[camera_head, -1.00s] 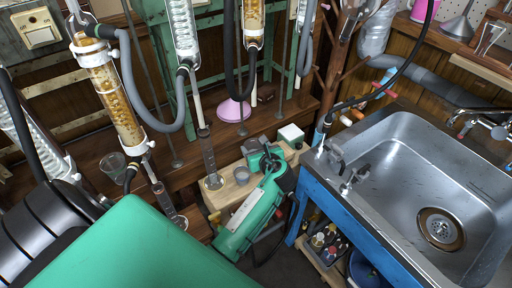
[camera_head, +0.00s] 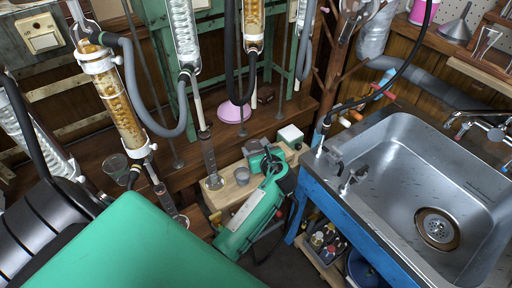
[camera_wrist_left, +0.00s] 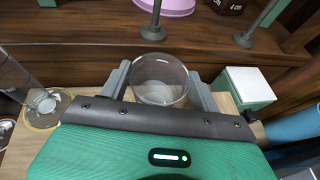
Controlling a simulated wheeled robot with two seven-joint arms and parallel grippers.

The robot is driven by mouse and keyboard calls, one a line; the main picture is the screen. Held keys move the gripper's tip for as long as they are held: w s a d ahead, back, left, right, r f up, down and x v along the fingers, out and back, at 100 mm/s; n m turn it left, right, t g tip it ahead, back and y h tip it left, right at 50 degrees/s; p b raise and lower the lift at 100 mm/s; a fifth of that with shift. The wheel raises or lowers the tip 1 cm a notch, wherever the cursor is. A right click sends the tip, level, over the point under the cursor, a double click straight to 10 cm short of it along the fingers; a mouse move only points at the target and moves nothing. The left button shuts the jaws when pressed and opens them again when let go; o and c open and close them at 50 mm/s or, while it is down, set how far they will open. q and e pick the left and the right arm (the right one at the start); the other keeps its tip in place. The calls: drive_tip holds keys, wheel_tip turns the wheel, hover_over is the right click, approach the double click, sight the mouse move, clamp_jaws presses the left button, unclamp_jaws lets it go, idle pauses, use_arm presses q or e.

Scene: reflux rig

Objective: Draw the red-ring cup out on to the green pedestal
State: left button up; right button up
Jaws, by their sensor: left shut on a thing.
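My left gripper (camera_head: 266,157) is at the end of the green forearm, over the wooden stand. In the left wrist view its two grey fingers (camera_wrist_left: 158,82) are shut on a clear glass cup (camera_wrist_left: 160,72), one finger on each side. The cup looks upright. I cannot make out a red ring on it. In the head view the gripper mostly hides it. The green pedestal (camera_head: 290,135), a small block with a white top, stands just right of the gripper. It also shows at the right in the left wrist view (camera_wrist_left: 250,92), apart from the cup. My right gripper is not in view.
A pink dish (camera_head: 235,111) and metal rods are behind on the wooden shelf. The blue-framed sink (camera_head: 390,165) is close on the right. Hoses hang above.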

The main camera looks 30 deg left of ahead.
use_arm(q)
drive_tip(key=shift+s+d+r+p, duration=0.1)
drive_tip(key=shift+s+d+p, duration=0.3)
drive_tip(key=shift+d, duration=0.4)
drive_tip(key=shift+s+d+f+p, duration=0.1)
drive_tip(key=shift+s+d+p, duration=0.2)
drive_tip(key=shift+d, duration=0.5)
drive_tip(key=shift+s+d+r+p, duration=0.1)
drive_tip(key=shift+s+d+p, duration=0.3)
drive_tip(key=shift+d, duration=0.4)
drive_tip(key=shift+s+d+p, duration=0.3)
drive_tip(key=shift+d+p, duration=0.05)
drive_tip(key=shift+d, duration=0.4)
drive_tip(key=shift+s+d+p, duration=0.25)
drive_tip(key=shift+d+p, duration=0.05)
drive_tip(key=shift+d, duration=0.45)
